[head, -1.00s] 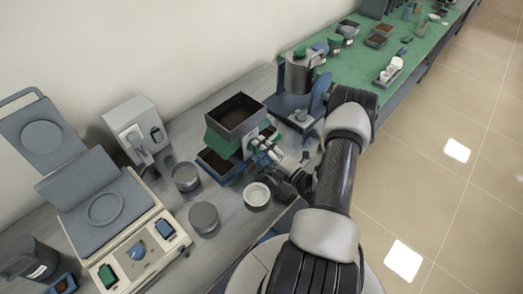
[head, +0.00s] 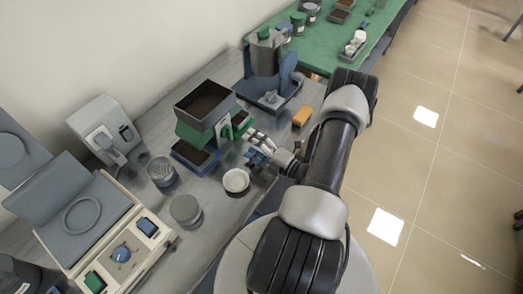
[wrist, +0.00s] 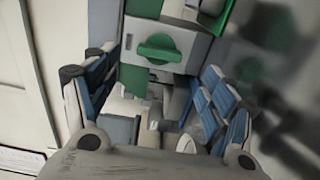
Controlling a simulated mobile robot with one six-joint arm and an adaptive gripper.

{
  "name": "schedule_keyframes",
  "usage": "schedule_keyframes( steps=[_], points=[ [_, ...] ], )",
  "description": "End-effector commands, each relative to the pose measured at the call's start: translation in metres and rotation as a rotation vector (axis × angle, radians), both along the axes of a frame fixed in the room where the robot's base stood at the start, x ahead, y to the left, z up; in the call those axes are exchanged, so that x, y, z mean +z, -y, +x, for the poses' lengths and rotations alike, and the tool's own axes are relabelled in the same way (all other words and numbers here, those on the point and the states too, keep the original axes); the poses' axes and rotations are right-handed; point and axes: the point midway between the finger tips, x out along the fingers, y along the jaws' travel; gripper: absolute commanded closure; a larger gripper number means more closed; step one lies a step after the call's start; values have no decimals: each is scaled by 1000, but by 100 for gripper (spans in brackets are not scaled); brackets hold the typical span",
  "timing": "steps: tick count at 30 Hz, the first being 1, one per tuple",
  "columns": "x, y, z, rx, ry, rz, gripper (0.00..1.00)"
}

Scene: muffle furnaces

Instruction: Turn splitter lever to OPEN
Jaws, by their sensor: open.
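The splitter (head: 192,131) is a green body with a dark soil-filled hopper on top and a blue tray (head: 186,151) of soil at its base. Its green lever (wrist: 158,49) sits on a grey plate in the wrist view, with its grip lying roughly crosswise in the picture. In the head view the lever (head: 226,131) shows small on the splitter's right side. My gripper (head: 254,147) is open and empty, just right of the splitter. In the wrist view my gripper (wrist: 154,68) has its blue-padded fingers either side of the lever's line, apart from it.
A white dish (head: 236,181) and grey cups (head: 185,209) stand in front of the splitter. A bench instrument (head: 95,215) is at left. The floor is open at right.

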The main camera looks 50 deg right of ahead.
Motion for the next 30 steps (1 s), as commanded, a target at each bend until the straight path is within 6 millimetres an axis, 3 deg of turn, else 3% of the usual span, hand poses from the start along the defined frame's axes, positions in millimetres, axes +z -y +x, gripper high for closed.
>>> schedule_keyframes(
  steps=[3, 9, 30],
  points=[
    [0, 3, -24, -6, 0, 2, 23],
    [0, 4, -47, -1, 0, 1, 23],
    [0, 3, -51, 1, 0, 1, 23]
  ],
)
